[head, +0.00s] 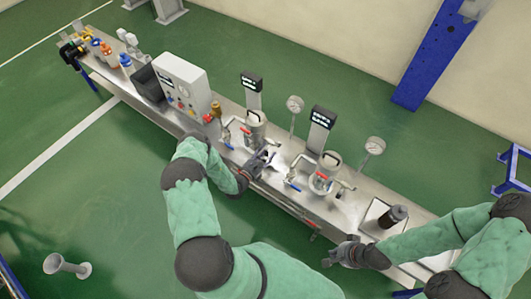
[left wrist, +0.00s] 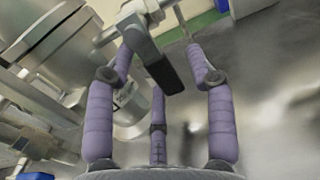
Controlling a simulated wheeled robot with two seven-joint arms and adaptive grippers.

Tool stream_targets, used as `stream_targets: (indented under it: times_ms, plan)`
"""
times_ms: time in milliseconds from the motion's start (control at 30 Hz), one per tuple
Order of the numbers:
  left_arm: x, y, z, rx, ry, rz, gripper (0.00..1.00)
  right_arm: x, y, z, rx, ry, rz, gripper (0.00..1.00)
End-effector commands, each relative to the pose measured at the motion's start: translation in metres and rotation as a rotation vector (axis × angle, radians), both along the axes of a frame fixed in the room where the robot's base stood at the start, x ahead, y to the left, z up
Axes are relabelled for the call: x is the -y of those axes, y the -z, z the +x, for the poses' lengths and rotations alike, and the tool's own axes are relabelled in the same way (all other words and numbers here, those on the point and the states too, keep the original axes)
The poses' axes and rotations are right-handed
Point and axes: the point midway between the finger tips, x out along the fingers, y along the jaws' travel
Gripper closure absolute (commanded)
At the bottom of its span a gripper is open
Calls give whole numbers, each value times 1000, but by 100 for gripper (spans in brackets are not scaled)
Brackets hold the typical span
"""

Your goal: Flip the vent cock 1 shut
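A metal cock with a black lever handle (left wrist: 165,72) fills the top middle of the left wrist view; I take it for vent cock 1. My left gripper (left wrist: 160,60) has its three purple fingers spread around the black handle, with no clear grip on it. In the head view my left gripper (head: 262,162) is at the right side of the left steel vessel (head: 254,130), above the bench. The cock is too small there to read its lever position. My right gripper (head: 338,256) is empty, in front of the bench's right part, with fingers looking apart.
The steel bench (head: 225,152) carries a second vessel (head: 326,168) with a red-marked label, two black displays, gauges and blue-handled valves. A grey control box (head: 181,85) stands to the left. A dark cylinder (head: 393,215) stands on a tray at the right. The green floor around is mostly clear.

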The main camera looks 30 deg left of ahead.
Motion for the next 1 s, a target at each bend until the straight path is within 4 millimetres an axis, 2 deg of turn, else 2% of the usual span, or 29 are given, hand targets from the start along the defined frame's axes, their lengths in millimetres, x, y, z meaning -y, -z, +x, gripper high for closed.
stream_targets:
  times_ms: [167, 267, 700, 900, 1000]
  plan:
    - [0, 0, -3, -1, 0, -2, 46, 0, 0, 0, 0, 0, 0, 100]
    - [-1, 1, -12, -3, -2, -3, 46, 0, 0, 0, 0, 0, 0, 100]
    - [-8, 0, -93, -2, -4, -2, 46, 0, 0, 0, 0, 0, 0, 100]
    - [-9, 1, -115, -2, -2, -1, 46, 0, 0, 0, 0, 0, 0, 100]
    - [-9, 0, -119, -1, 0, -1, 46, 0, 0, 0, 0, 0, 0, 100]
